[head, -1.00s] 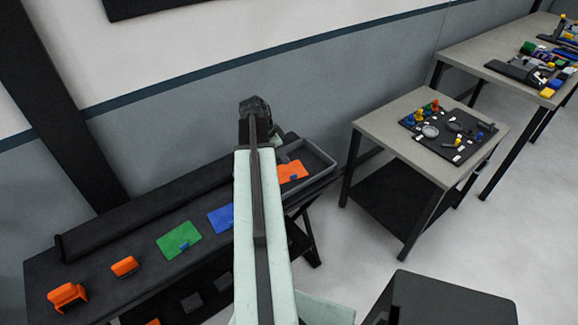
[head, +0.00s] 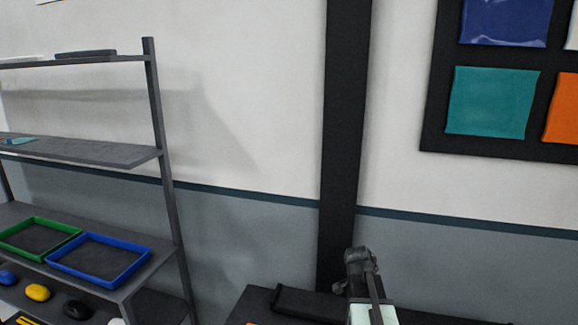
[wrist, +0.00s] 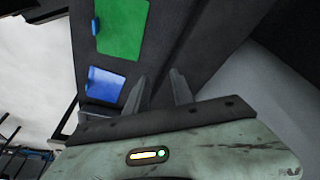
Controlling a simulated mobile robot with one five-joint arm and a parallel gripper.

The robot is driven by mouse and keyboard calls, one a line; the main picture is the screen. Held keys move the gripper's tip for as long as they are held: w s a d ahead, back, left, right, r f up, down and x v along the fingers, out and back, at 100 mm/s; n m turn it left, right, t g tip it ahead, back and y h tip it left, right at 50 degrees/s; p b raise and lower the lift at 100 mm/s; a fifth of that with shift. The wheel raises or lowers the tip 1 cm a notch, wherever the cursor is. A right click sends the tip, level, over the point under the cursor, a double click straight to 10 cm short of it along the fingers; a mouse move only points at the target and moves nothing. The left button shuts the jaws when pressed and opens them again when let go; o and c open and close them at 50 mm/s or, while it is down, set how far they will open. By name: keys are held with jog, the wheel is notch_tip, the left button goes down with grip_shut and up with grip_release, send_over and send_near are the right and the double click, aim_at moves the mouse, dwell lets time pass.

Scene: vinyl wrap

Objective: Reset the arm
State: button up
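My gripper (wrist: 158,77) shows in the wrist view with its two dark fingers apart and nothing between them. It is above the dark bench, with the fingers near a blue sheet (wrist: 105,84). A green sheet (wrist: 120,27) with a blue piece at its edge lies farther along the bench. In the head view my arm rises from the bottom edge, right of centre, in front of the bench (head: 262,303). The fingers cannot be made out in that view.
A grey shelf rack (head: 85,152) stands at the left, with a green tray (head: 72,231) and a blue tray (head: 140,262). Small coloured pieces sit below. A dark post (head: 344,130) runs up the wall. A framed panel of coloured squares (head: 435,140) hangs at the right.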

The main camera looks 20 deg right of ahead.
jog(key=a+n, duration=0.2)
jog(key=a, duration=0.4)
jog(key=w+a+n+y, duration=0.1)
jog(key=a+n, duration=0.2)
jog(key=a, duration=0.4)
jog(key=w+a+n, duration=0.1)
jog(key=a+n, duration=0.1)
jog(key=a, duration=0.5)
jog(key=shift+a+f+t, duration=0.25)
jog(key=shift+f+t, duration=0.1)
jog(key=shift+t, duration=0.05)
jog(key=s+a+n+y, duration=0.2)
jog(key=s+a+n, duration=0.1)
jog(key=a+n, duration=0.5)
jog(key=shift+s+f+n, duration=0.15)
jog(key=shift+s+n, duration=0.05)
jog(key=shift+n, duration=1)
